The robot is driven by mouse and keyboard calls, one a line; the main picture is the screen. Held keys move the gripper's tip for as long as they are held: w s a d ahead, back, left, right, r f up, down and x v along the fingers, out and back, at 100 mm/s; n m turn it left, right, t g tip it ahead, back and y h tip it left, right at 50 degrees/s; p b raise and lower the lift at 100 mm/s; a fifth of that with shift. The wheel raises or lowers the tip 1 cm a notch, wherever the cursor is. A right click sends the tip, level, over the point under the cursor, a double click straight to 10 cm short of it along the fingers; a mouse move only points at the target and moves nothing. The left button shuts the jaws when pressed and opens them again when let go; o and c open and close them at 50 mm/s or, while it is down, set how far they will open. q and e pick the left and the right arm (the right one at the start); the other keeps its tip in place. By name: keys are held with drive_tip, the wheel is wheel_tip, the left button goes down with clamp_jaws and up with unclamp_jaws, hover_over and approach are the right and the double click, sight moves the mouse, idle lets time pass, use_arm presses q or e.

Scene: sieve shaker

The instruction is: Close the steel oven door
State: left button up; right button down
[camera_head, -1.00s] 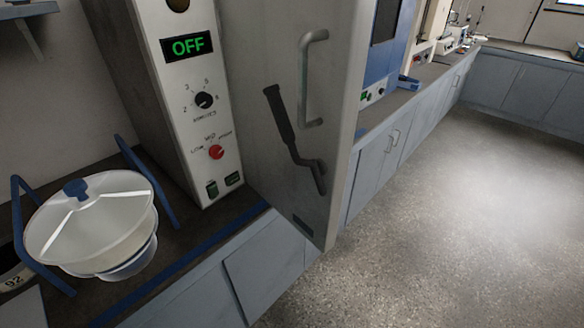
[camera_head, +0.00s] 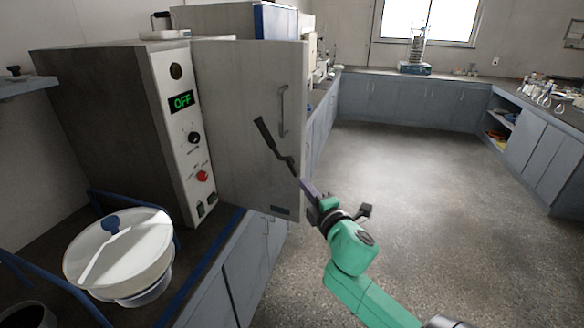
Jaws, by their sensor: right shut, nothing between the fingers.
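The steel oven door (camera_head: 225,130) stands open, swung out from the oven's control panel toward the aisle. It has a metal pull handle (camera_head: 283,112) and a black lever (camera_head: 268,136) on the side facing me. My right gripper (camera_head: 307,187) is shut and empty, at the lower part of the door's free edge, just below and right of the lever's end. I cannot tell whether it touches the door. The oven (camera_head: 95,110) is a dark box with a pale control panel (camera_head: 178,95) showing OFF. My left gripper is not in view.
A white lidded bowl (camera_head: 120,245) and blue bent rails (camera_head: 130,204) are on the counter in front of the oven. Grey cabinets (camera_head: 420,108) line the back, with more on the right. The floor (camera_head: 395,190) between them is clear.

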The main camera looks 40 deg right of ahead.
sight(293, 158)
drive_tip(key=p+x, duration=0.1)
drive_tip(key=x, duration=0.2)
drive_tip(key=d+x, duration=0.1)
drive_tip(key=x, duration=0.3)
drive_tip(key=d+p+x, duration=0.1)
drive_tip(key=x, duration=0.3)
drive_tip(key=shift+s+d+p, duration=0.1)
drive_tip(key=shift+s+p, duration=0.25)
drive_tip(key=shift+s, duration=0.05)
drive_tip(key=shift+w+d+f, duration=0.1)
drive_tip(key=shift+d, duration=0.25)
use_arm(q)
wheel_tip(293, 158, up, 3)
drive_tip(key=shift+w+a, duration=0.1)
use_arm(e)
drive_tip(key=shift+a, duration=0.1)
